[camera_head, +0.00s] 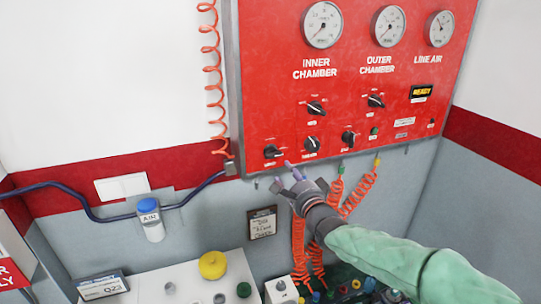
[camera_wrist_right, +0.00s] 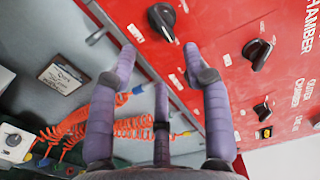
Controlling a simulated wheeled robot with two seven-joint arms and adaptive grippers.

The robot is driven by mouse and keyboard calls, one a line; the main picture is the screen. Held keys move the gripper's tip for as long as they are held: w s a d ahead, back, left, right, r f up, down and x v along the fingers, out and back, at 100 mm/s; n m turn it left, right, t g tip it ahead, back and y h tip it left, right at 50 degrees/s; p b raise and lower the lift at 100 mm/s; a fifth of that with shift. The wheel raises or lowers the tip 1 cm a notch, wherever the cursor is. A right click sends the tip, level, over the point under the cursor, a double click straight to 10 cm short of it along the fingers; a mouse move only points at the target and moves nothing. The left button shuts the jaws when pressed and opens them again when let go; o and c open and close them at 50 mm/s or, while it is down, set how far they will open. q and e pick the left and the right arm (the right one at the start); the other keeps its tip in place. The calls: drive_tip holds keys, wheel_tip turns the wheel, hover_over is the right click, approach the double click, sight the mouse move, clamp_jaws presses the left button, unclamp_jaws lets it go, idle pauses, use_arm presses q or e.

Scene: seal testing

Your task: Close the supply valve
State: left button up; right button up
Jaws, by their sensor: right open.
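Black rotary knobs sit on the red panel (camera_head: 270,60). Their small labels are too blurred to tell which is the supply valve. The lower-left knob (camera_head: 273,152) is nearest my right gripper (camera_head: 284,176), which is just below it at the panel's bottom edge. A large black knob (camera_wrist_right: 162,20), apparently the same one, shows beyond the fingertips in the right wrist view. My right gripper (camera_wrist_right: 158,62) has its purple fingers spread, with nothing between them, apart from that knob. My left gripper is out of view.
Other knobs (camera_head: 311,144) and (camera_head: 348,138) stand close to the right on the panel. Orange coiled hoses (camera_head: 361,192) hang below it. A framed notice (camera_head: 262,222) is on the grey wall. A yellow round part (camera_head: 213,265) stands on the white bench below.

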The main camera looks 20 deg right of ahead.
sight(275, 157)
drive_tip(key=w+p, duration=0.1)
drive_tip(key=w, duration=0.1)
drive_tip(key=w+p, duration=0.1)
drive_tip(key=w, duration=0.2)
drive_tip(key=w+p, duration=0.1)
drive_tip(key=w, duration=0.2)
drive_tip(key=shift+w+d, duration=0.2)
drive_tip(key=shift+d, duration=0.05)
drive_tip(key=shift+w+f+p, duration=0.1)
drive_tip(key=shift+w+p, duration=0.25)
drive_tip(key=shift+w, duration=0.5)
clamp_jaws()
